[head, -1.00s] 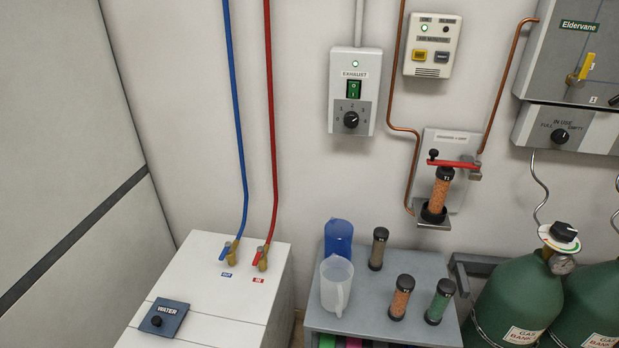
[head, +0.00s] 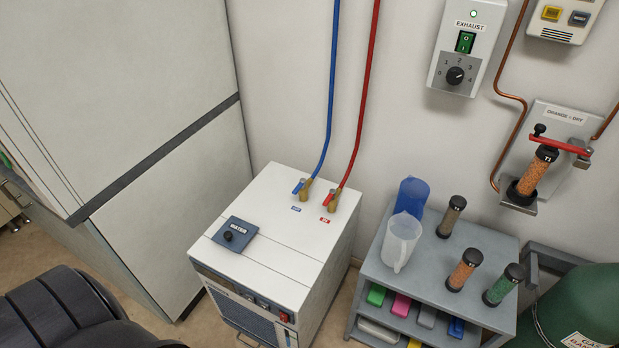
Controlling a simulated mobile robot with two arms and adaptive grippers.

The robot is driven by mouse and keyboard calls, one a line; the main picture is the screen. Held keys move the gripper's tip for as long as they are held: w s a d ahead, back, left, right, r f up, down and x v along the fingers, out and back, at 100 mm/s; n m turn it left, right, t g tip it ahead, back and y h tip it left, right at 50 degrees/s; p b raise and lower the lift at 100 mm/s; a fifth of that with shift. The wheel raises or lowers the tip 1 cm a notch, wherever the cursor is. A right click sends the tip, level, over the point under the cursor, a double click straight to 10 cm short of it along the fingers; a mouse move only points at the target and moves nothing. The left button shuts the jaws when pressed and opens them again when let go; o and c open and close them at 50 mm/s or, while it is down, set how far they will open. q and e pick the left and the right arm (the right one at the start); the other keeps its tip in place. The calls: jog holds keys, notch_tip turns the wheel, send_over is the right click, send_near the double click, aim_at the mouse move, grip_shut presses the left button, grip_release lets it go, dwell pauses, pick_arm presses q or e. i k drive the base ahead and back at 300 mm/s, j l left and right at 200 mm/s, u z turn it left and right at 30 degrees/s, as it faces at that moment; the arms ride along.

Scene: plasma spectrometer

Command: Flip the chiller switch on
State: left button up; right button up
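The chiller (head: 283,230) is a white box on the floor near the middle of the head view. A blue hose and a red hose run down the wall to two valves on its top. Neither of my grippers is in view.
A grey shelf cart (head: 376,268) with a jug and tubes stands right of the chiller. A green gas cylinder (head: 583,305) stands at the lower right. An exhaust control box (head: 466,50) hangs on the wall. A large pale cabinet (head: 130,80) stands left. Floor shows at lower left.

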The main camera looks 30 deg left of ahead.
aim_at(284, 319)
jog(key=k+u, duration=0.15)
jog(key=u, duration=1.45)
